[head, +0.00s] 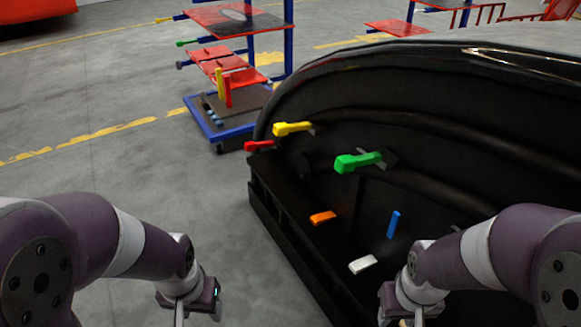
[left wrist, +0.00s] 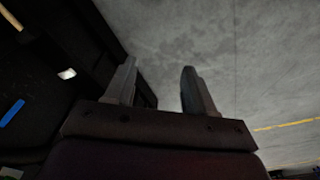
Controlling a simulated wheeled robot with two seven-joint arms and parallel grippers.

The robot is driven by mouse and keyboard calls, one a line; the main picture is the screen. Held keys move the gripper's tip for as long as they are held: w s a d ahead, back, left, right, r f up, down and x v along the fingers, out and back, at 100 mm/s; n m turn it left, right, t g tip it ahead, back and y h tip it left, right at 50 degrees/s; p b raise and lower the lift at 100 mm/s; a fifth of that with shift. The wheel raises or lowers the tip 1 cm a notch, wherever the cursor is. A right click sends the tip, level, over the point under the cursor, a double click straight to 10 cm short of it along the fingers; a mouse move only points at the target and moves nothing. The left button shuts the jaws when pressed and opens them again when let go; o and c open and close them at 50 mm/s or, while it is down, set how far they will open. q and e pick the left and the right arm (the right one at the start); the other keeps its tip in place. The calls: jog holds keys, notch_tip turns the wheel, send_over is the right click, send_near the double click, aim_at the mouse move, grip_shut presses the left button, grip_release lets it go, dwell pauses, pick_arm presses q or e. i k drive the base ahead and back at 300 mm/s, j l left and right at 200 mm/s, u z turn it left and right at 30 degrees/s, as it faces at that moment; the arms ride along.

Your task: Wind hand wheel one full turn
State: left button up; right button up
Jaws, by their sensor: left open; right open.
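I cannot make out a hand wheel for certain in either view. The black nosecone shell (head: 440,125) fills the right of the head view. Green (head: 358,162), yellow (head: 292,129) and red (head: 259,146) handles stick out from it. My left gripper (head: 197,308) is low over the floor, left of the shell and apart from it. In the left wrist view, its two fingers (left wrist: 160,78) are spread with nothing between them. My right gripper (head: 405,312) is at the bottom edge in front of the shell, its fingertips mostly cut off.
Orange (head: 323,217), white (head: 362,264) and blue (head: 393,224) pieces show low inside the shell. A wheeled blue and red rack (head: 238,130) stands behind, with coloured handles. The grey floor (head: 90,165) at left is clear.

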aim_at(305, 166)
jog(key=i+j, duration=0.15)
jog(key=i+j+z, duration=0.2)
jog(key=z, duration=0.15)
jog(key=i+j+z, duration=0.15)
jog(key=j+z, duration=0.15)
jog(key=j, duration=0.15)
jog(key=i+j+z, duration=0.1)
jog(key=j+z, duration=0.65)
jog(key=z, duration=0.35)
